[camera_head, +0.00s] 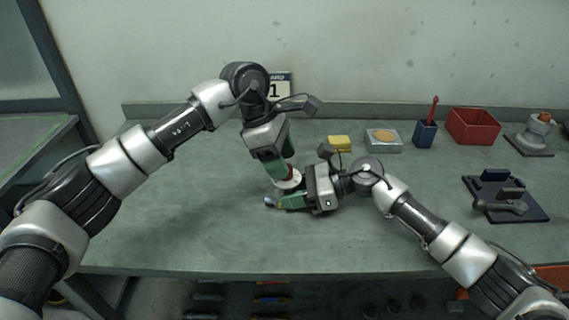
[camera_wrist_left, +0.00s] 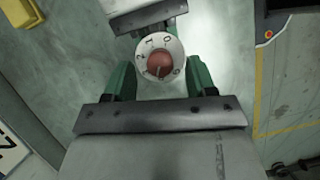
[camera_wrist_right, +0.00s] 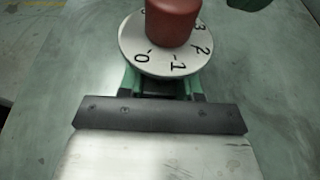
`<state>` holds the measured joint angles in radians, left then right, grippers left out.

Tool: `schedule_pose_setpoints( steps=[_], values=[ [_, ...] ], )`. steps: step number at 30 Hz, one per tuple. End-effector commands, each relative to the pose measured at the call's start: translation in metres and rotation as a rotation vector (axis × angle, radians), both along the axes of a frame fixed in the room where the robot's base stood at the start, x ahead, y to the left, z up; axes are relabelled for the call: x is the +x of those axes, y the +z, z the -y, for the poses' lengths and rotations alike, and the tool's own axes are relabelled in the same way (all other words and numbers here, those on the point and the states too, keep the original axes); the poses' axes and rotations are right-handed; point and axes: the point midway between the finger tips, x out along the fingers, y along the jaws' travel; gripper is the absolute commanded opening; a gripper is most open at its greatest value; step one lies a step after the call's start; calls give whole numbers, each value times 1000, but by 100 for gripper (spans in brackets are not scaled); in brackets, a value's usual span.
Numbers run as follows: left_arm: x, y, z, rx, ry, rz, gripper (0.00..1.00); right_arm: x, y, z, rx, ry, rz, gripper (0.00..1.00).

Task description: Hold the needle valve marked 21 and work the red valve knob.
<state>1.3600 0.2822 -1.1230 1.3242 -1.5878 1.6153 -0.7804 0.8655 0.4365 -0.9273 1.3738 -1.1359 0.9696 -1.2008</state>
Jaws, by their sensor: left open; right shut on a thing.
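The valve's white numbered dial (camera_head: 289,182) is near the middle of the table, with the red valve knob (camera_wrist_left: 160,65) on top. The knob also shows large in the right wrist view (camera_wrist_right: 172,20). My left gripper (camera_head: 284,168) points down from above, open, with its green fingers on either side of the dial and knob. I cannot tell if they touch the knob. My right gripper (camera_head: 280,202) comes in from the right, low, and is shut on the valve below the dial. Dial and fingers hide most of the valve body. No marking 21 is readable.
A yellow block (camera_head: 340,143), a grey tray (camera_head: 383,147), a blue cup (camera_head: 425,133) with a red tool, a red bin (camera_head: 473,126) and a grey fixture (camera_head: 538,133) stand along the back. A dark board (camera_head: 505,197) lies right. The left of the table (camera_head: 180,235) is clear.

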Motion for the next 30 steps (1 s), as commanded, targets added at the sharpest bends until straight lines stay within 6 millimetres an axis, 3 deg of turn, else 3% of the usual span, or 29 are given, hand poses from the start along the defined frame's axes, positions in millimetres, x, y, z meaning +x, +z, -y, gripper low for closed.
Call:
schedule_pose_setpoints(
  steps=[5, 14, 24, 30],
  values=[
    [-1, -14, 6, -1, -1, 0, 56, 0, -1, 0, 0, 1, -1, 21],
    [-2, -16, 7, -1, -1, 1, 56, -1, -1, -1, 0, 2, -2, 21],
    [-1, -16, 7, -1, -1, 1, 7, -1, -1, -1, 0, 2, -2, 21],
    [-2, -16, 6, -1, 59, 4, 7, -1, -1, -1, 0, 2, -2, 21]
  ],
)
